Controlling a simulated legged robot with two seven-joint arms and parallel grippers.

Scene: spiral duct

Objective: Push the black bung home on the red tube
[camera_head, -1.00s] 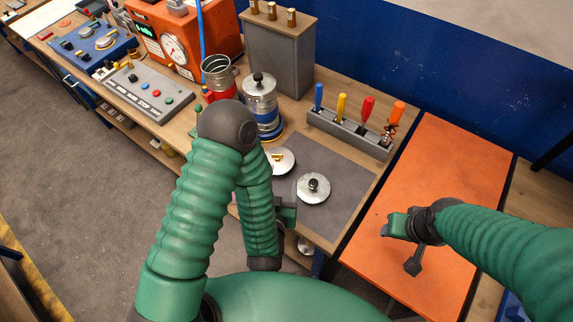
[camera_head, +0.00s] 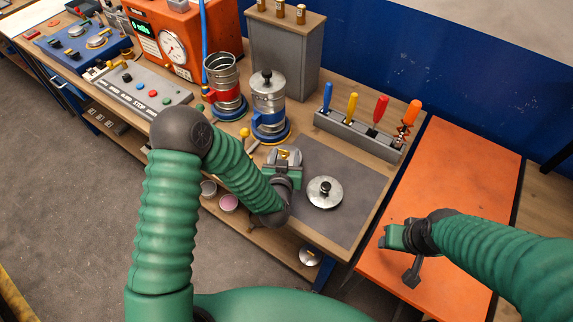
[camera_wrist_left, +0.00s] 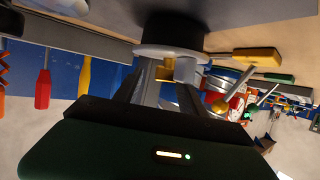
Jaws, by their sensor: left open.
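The red tube (camera_head: 226,101) stands on the bench, a metal cylinder with a red band and an open top. Beside it stands a blue-banded tube (camera_head: 268,93) with a black-knobbed cap on. A silver disc with a black knob (camera_head: 325,190) lies on the grey mat. Another disc with a brass handle (camera_head: 286,154) lies at the mat's far left, partly hidden by my left gripper (camera_head: 284,163). In the left wrist view, the open fingers sit around or just beside that disc's handle (camera_wrist_left: 165,70); contact is unclear. My right gripper (camera_head: 392,238) hangs over the orange table, apart from these things.
A grey rack of coloured-handled tools (camera_head: 358,136) stands behind the mat (camera_head: 350,220). A grey cabinet (camera_head: 283,55) and an orange gauge box (camera_head: 175,40) stand at the back. A yellow-knobbed lever (camera_head: 245,133) rises near the tubes. Small cups sit below the bench edge.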

